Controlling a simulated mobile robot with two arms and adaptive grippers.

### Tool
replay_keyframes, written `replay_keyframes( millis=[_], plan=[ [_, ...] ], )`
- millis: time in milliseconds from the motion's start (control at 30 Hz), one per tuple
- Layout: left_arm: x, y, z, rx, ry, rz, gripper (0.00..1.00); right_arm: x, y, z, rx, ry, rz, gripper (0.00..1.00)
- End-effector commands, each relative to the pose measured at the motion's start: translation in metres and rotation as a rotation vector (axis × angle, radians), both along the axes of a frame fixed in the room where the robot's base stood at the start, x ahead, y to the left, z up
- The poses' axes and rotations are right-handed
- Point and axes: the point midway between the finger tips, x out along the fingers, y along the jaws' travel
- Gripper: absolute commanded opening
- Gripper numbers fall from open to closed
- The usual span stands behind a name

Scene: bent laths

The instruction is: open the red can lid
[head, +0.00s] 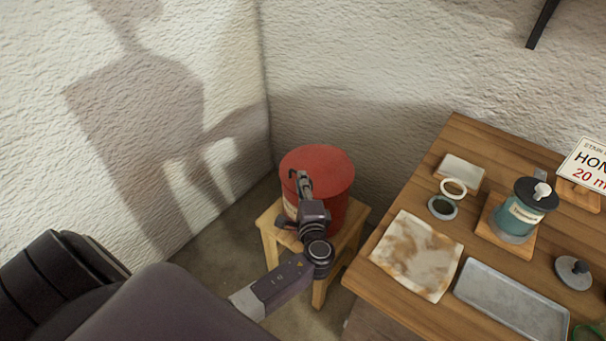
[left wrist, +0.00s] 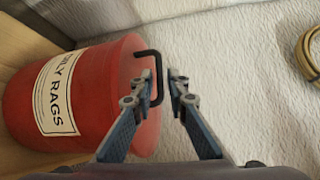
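The red can (head: 338,212) stands on a small wooden stool, its red lid (head: 328,162) lying flat on top. In the left wrist view the can (left wrist: 88,75) appears on its side, with an "OILY RAGS" label (left wrist: 55,95). A black bent handle (left wrist: 158,62) sticks out from the lid there. My left gripper (head: 302,181) is at the near left part of the lid. Its fingers (left wrist: 164,84) are apart, and the handle's outer bar appears between them, nearer the left finger. I cannot tell whether they touch. My right gripper is not in view.
The stool (head: 270,236) stands near the wall corner. Right of it is a wooden table (head: 455,140) with a stained cloth (head: 418,255), a grey tray (head: 512,300), a teal jar (head: 515,222) and a sign (head: 588,165). A coiled ring (left wrist: 306,55) shows in the left wrist view.

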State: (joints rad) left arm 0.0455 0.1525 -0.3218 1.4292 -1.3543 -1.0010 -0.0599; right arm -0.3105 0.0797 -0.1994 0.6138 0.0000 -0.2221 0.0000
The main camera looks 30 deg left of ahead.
Motion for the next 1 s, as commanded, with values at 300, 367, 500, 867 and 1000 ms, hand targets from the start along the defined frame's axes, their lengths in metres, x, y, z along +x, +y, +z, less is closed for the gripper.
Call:
replay_keyframes(
  millis=[300,367,500,867,1000],
  plan=[
    [0.026,0.022,-0.005,0.0,0.001,-0.001,0.14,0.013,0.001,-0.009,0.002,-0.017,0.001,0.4],
    [0.026,0.023,-0.005,-0.001,0.002,-0.001,0.14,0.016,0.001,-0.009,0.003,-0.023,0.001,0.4],
    [0.026,0.023,-0.005,-0.001,0.002,-0.001,0.14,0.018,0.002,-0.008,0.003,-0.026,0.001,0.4],
    [0.026,0.023,-0.005,-0.001,0.002,-0.001,0.0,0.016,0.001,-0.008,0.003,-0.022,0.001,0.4],
    [0.026,0.023,-0.005,-0.001,0.002,-0.001,0.0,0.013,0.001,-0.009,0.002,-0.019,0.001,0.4]
  ],
)
